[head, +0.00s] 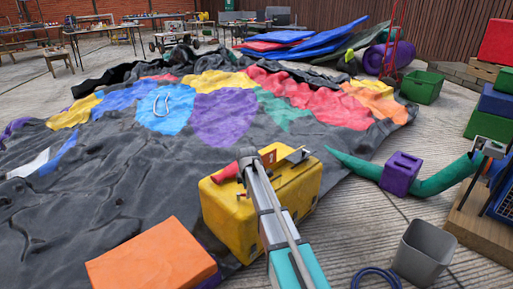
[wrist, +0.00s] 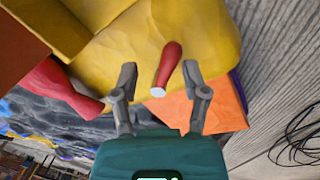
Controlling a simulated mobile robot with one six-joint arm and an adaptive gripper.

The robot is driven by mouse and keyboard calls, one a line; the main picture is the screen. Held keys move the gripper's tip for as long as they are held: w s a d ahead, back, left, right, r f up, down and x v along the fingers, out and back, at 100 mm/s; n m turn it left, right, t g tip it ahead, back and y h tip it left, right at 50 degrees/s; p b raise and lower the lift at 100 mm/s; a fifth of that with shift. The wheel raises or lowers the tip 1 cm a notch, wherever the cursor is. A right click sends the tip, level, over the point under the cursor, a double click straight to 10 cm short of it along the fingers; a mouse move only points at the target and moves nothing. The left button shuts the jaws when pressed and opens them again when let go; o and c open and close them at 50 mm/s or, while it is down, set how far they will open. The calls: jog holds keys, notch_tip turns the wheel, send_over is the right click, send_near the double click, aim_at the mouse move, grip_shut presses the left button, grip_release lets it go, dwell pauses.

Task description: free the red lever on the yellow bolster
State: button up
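The yellow bolster (head: 222,212) stands at the front middle of the head view, and my arm crosses in front of it. It fills the upper part of the wrist view (wrist: 105,52). The red lever (wrist: 170,62) sticks out from the bolster toward the wrist camera, its pale end facing me. My gripper (wrist: 159,76) is open, with one finger on each side of the lever and visible gaps to both. I cannot tell how deep the lever reaches between the fingers. A larger red piece (wrist: 58,90) lies against the bolster at left in the wrist view.
An orange block (head: 152,258) lies left of the bolster. A deflated multicoloured castle sheet (head: 75,190) spreads behind and left. At right are a green tube (head: 440,180) with a purple block (head: 401,172), and a grey bin (head: 424,250).

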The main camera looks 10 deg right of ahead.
jog(key=s+r+m+p, duration=0.2)
jog(key=s+r+p, duration=0.2)
jog(key=r+p, duration=0.5)
jog(key=s+d+r+m+p, duration=0.1)
jog(key=s+r+p, duration=0.3)
jog(key=r+p, duration=0.4)
jog(key=s+r+m+p, duration=0.3)
jog(key=s+r+p, duration=0.1)
jog(key=r+p, duration=0.5)
jog(key=shift+s+d+r+g+p, duration=0.3)
jog(key=shift+s+r+g+p, duration=0.1)
jog(key=shift+r, duration=0.3)
jog(key=shift+w, duration=0.1)
dwell(0.5)
jog(key=w+a+f+n+g+b, duration=0.1)
jog(key=w+f+n+b, duration=0.1)
jog(key=w+f+b, duration=1)
notch_tip(320, 180, down, 2)
jog(key=shift+w+a+f+b, duration=0.15)
jog(key=shift+a+f+b, duration=0.2)
jog(key=shift+b, duration=0.9)
notch_tip(320, 180, down, 14)
jog(key=b, duration=1.3)
jog(key=shift+r+b, duration=0.2)
jog(key=shift+b, duration=0.15)
